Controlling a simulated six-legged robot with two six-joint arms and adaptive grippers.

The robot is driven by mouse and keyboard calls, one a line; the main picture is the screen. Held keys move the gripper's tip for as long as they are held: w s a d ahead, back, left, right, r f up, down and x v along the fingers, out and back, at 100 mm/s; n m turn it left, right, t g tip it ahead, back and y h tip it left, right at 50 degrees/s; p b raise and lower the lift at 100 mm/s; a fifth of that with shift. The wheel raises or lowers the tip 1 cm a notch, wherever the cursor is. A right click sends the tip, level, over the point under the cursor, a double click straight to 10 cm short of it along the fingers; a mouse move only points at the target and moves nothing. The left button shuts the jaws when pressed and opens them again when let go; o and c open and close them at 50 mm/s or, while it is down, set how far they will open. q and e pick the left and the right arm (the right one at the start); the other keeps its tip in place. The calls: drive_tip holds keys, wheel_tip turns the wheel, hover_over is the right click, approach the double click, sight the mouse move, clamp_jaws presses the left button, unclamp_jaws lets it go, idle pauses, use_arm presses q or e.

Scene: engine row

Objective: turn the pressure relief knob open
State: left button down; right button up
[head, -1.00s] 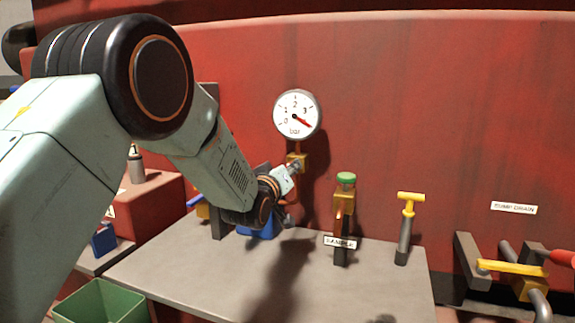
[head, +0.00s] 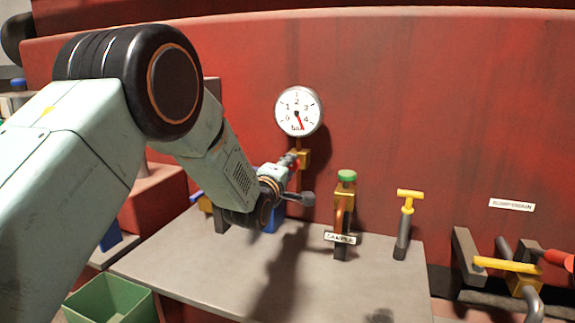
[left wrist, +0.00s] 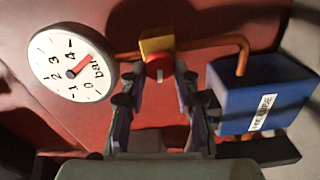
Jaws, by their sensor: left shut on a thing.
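The relief knob is a small red knob (left wrist: 158,66) with a white mark, on a brass valve block (head: 304,159) below the round pressure gauge (head: 298,111). In the left wrist view it sits between the two fingertips of my left gripper (left wrist: 152,80). My left gripper (head: 291,161) is shut on the knob, and in the head view it largely hides it. The gauge's red needle points down, past the 4. The gauge also shows tilted in the left wrist view (left wrist: 73,64). My right gripper is not in view.
A green crate (head: 110,300) is front left. The grey bench (head: 330,285) is mostly clear.

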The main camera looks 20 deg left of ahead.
use_arm(q)
drive_tip(key=shift+d+n, duration=0.1)
drive_tip(key=shift+n, duration=0.7)
drive_tip(key=c, duration=1)
unclamp_jaws()
drive_tip(key=shift+w+d, duration=0.1)
drive_tip(key=shift+w, duration=0.05)
drive_tip(key=shift+s, duration=0.3)
drive_tip(key=s, duration=1.1)
drive_tip(key=shift+s+a, duration=0.35)
